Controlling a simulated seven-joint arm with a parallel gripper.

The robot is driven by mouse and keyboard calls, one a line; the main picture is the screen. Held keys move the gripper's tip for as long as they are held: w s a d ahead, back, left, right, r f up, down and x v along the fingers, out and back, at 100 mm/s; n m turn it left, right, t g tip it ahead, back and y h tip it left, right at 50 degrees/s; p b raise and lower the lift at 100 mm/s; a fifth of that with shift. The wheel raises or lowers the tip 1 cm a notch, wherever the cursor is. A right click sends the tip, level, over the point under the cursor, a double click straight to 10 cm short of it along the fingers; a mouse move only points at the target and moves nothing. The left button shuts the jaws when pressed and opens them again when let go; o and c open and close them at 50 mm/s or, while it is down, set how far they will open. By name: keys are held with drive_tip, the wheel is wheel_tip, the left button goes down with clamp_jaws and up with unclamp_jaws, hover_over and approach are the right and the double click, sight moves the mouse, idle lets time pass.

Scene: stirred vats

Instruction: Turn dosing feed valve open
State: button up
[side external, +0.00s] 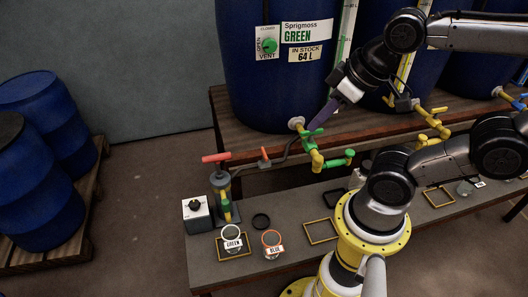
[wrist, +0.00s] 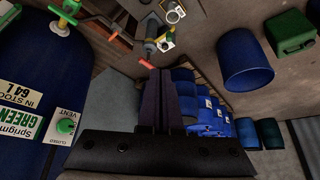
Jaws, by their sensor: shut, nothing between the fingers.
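A small red-orange lever (side external: 265,155) sits on the thin dark pipe between the Sprigmoss GREEN vat's tap and the dosing pump; I take it for the feed valve. The pump (side external: 225,197) has a red T-handle (side external: 216,157), which also shows in the wrist view (wrist: 146,64), beyond my fingertips. My gripper (side external: 312,127) is shut and empty, its dark fingers pointing down-left. In the side view its tips appear close to the green tap handle (side external: 314,133); I cannot tell whether they touch. In the wrist view the fingers (wrist: 161,72) are together, apart from the T-handle.
The Sprigmoss vat (side external: 255,100) stands on the wooden shelf (side external: 222,112) above the grey bench (side external: 255,280). The bench holds a GREEN jar (side external: 232,241), a BLUE jar (side external: 272,243) and a knob box (side external: 196,214). Blue drums (side external: 45,110) stand at left.

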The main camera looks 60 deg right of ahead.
drive_tip(key=shift+o, duration=1.2)
drive_tip(key=o, duration=0.4)
drive_tip(key=shift+m+t, duration=0.5)
drive_tip(key=shift+m, duration=0.1)
drive_tip(key=w+r, duration=0.2)
drive_tip(key=w, duration=0.1)
drive_tip(key=shift+r, duration=0.35)
drive_tip(key=shift+o, duration=0.2)
drive_tip(key=w+d+r+m, duration=0.1)
drive_tip(key=w, duration=0.4)
drive_tip(key=m+g, duration=0.7)
hover_over(264, 152)
wheel_tip(264, 152, down, 25)
wheel_tip(264, 152, down, 14)
drive_tip(key=shift+r, duration=0.25)
